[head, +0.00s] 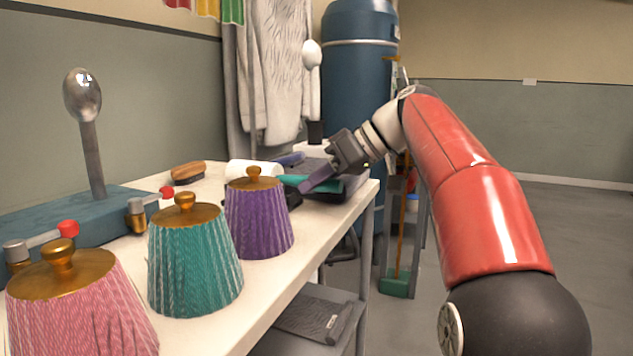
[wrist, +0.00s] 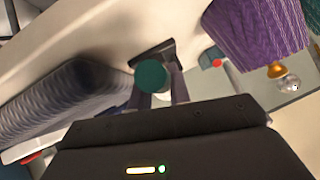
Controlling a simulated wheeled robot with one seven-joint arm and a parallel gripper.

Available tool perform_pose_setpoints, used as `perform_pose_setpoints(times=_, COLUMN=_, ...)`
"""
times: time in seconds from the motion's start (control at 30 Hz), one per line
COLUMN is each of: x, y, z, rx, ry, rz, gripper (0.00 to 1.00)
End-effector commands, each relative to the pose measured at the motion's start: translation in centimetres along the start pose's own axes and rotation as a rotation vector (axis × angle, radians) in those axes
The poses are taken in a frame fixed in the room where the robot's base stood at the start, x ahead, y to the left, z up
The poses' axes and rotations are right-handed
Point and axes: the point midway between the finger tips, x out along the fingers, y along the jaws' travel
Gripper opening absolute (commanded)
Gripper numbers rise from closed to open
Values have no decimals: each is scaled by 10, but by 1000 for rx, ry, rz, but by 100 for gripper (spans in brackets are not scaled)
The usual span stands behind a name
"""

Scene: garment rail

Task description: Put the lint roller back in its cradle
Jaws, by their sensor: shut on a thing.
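The lint roller has a white roll (head: 252,169) and a teal handle (head: 312,184), and lies over the far part of the table. My gripper (head: 318,180) is shut on the handle. In the wrist view the round teal handle end (wrist: 151,76) shows between the fingers (wrist: 164,90), and the roll is hidden. A black piece (wrist: 155,52) just beyond the handle end looks like part of the cradle. A small dark part (head: 293,198) also shows beside the purple pleated object in the head view. I cannot tell whether the roller touches the cradle.
Pink (head: 75,305), teal (head: 195,260) and purple (head: 258,217) pleated objects with brass knobs line the table's front edge. A wooden brush (head: 188,172) lies behind. Dark folded cloth (head: 340,190) lies beside my gripper. A garment (head: 275,85) and a blue tank (head: 358,70) stand beyond.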

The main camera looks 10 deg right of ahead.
Motion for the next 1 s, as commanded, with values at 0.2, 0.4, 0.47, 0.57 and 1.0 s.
perform_pose_setpoints(times=0.2, x=2, y=1, z=2, rx=-1, ry=1, rz=1, gripper=0)
perform_pose_setpoints(times=0.4, x=2, y=1, z=3, rx=0, ry=0, rz=0, gripper=41)
perform_pose_setpoints(times=0.47, x=2, y=1, z=3, rx=0, ry=0, rz=0, gripper=41)
perform_pose_setpoints(times=0.57, x=2, y=1, z=3, rx=0, ry=0, rz=0, gripper=41)
perform_pose_setpoints(times=1.0, x=-48, y=-1, z=-9, rx=2, ry=3, rz=5, gripper=41)
